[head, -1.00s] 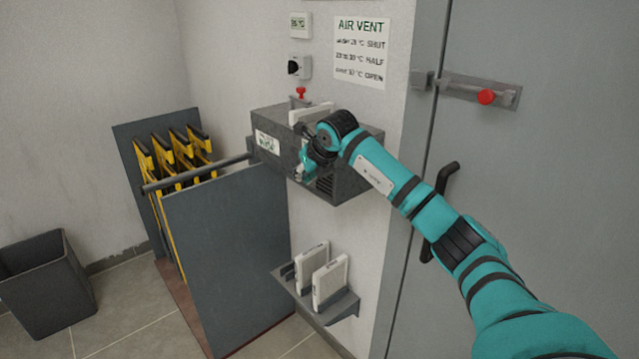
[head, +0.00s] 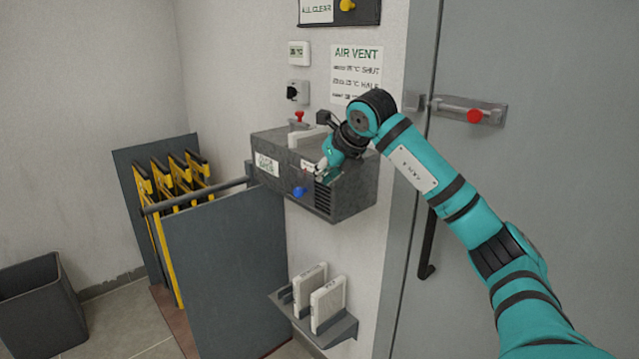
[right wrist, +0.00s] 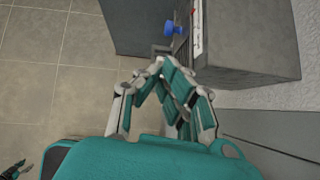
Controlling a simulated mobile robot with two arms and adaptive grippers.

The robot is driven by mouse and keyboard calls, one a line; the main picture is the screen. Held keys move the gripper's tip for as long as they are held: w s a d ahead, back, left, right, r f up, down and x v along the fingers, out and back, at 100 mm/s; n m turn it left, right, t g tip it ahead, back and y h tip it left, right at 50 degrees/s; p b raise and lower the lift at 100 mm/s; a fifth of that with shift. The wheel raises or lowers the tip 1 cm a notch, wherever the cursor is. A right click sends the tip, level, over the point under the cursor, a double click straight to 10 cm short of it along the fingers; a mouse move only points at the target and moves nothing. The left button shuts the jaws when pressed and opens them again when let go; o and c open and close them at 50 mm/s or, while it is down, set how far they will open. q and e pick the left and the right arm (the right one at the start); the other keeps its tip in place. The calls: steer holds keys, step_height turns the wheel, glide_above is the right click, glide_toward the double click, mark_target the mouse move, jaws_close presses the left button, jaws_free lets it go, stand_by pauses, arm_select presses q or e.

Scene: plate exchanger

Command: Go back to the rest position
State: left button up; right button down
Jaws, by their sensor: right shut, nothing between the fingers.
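My right gripper (head: 322,168) is shut and empty. In the head view it is in front of the grey wall box (head: 352,199), near its front right part, and I cannot tell the exact gap. In the right wrist view its fingers (right wrist: 172,72) are drawn together with nothing between them. The box has a blue knob (head: 299,191) on its front, also in the right wrist view (right wrist: 174,29), apart from the fingers. A small dark and teal piece at the lower left corner of the right wrist view looks like my left gripper (right wrist: 16,168); its fingers are unclear.
A shelf (head: 345,330) below the box holds two white plates. A grey panel (head: 225,265) and a rack of yellow-and-black frames (head: 168,200) stand left. A bin (head: 40,310) is at far left. A door (head: 560,200) with a red-knobbed bolt (head: 474,116) is at right.

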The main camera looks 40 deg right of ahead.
steer(key=shift+w+d+f, duration=0.1)
stand_by(0.3)
